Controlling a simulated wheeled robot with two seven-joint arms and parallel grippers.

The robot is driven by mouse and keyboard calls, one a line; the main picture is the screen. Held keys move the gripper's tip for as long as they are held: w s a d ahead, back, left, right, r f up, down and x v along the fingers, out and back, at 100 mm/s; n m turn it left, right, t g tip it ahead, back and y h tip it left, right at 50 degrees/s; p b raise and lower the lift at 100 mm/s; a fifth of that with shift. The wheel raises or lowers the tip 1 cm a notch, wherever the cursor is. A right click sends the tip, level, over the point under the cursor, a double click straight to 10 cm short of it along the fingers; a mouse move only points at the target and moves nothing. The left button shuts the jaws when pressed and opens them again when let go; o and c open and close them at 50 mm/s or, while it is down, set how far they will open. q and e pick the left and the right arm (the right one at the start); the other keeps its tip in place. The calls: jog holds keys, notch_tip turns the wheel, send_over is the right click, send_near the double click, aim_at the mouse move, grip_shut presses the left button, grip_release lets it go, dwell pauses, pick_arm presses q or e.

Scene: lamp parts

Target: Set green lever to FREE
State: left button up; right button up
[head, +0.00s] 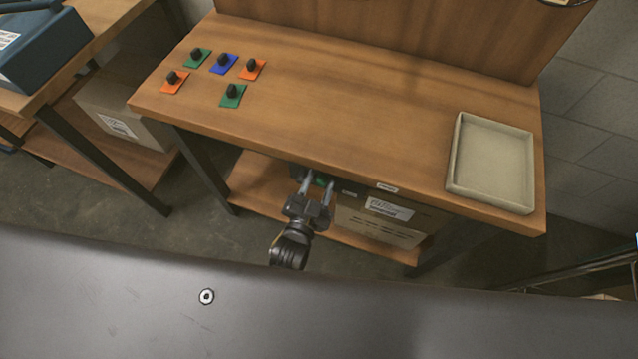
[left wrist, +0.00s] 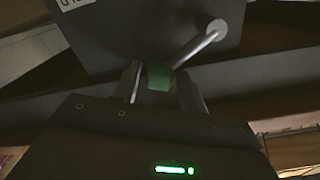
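The green lever grip (head: 320,181) shows below the front edge of the workbench in the head view. In the left wrist view the green grip (left wrist: 158,78) sits at the end of a metal rod that runs up right to a round pivot on a dark plate (left wrist: 150,35). My left gripper (head: 318,183) has its two fingers on either side of the grip. In the left wrist view the fingers (left wrist: 160,86) stand apart, with gaps beside the grip, so it looks open. Part of a white label (left wrist: 75,3) shows, not readable. My right gripper is not in view.
The workbench (head: 370,115) carries several black knobs on coloured plates at the left, such as a blue one (head: 223,64), and a pale tray (head: 495,160) at the right. A cardboard box (head: 385,220) is on the shelf below. A small label (head: 387,188) is on the front edge.

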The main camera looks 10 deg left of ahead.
pick_arm(q)
jog(key=shift+o, duration=0.4)
jog(key=shift+s, duration=0.1)
jog(key=v, duration=1)
jog(key=shift+s+b, duration=0.3)
jog(key=shift+b, duration=0.05)
